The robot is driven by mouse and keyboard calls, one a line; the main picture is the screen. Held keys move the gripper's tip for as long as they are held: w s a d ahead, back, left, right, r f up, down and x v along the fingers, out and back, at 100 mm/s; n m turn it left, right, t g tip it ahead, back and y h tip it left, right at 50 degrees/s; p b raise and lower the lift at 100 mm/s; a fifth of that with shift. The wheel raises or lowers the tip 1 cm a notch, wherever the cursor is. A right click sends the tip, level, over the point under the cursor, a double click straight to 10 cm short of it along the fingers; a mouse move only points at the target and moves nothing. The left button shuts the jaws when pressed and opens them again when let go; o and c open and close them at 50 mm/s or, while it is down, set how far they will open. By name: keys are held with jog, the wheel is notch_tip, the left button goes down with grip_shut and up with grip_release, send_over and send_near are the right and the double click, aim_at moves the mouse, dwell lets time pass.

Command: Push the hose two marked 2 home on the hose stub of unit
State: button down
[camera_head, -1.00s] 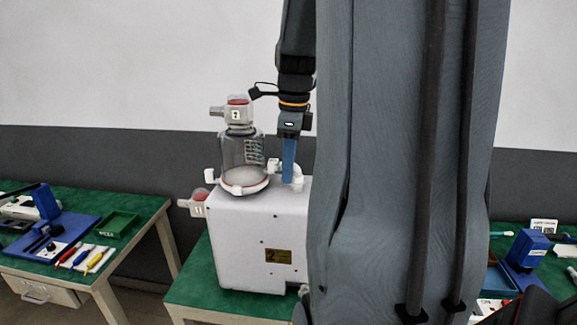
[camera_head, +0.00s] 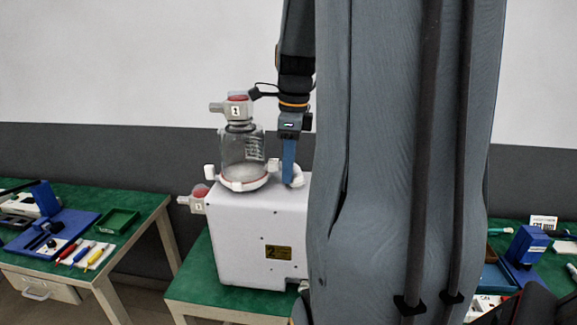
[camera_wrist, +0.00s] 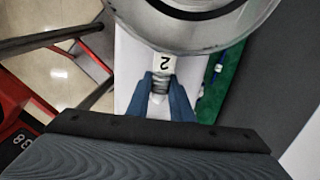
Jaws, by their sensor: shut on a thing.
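The unit is a white box (camera_head: 243,240) with a yellow plate marked 2, standing on a green-topped table. A clear canister (camera_head: 242,152) stands upright on it, under a cap marked 2. My gripper (camera_head: 289,182) points down at the right of the canister, low over the box top. In the wrist view my gripper (camera_wrist: 164,98) has its blue fingers shut on a hose end with a ribbed grey part (camera_wrist: 160,83). A white tag marked 2 (camera_wrist: 164,64) sits just beyond it. I cannot tell how far the hose end is on the stub.
The round canister (camera_wrist: 195,25) is close to the fingers in the wrist view. A red-capped fitting (camera_head: 198,198) sticks out at the box's left. A left table holds a green tray (camera_head: 118,221) and several tools. A right table holds a blue stand (camera_head: 527,248).

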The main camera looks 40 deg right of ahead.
jog(key=shift+f, duration=0.25)
jog(key=c, duration=1.5)
grip_release()
jog(key=r+b, duration=0.1)
jog(key=r, duration=0.3)
jog(key=r+b, duration=0.1)
jog(key=r, duration=0.2)
jog(key=shift+s+d+r, duration=0.2)
jog(key=shift+r, duration=0.2)
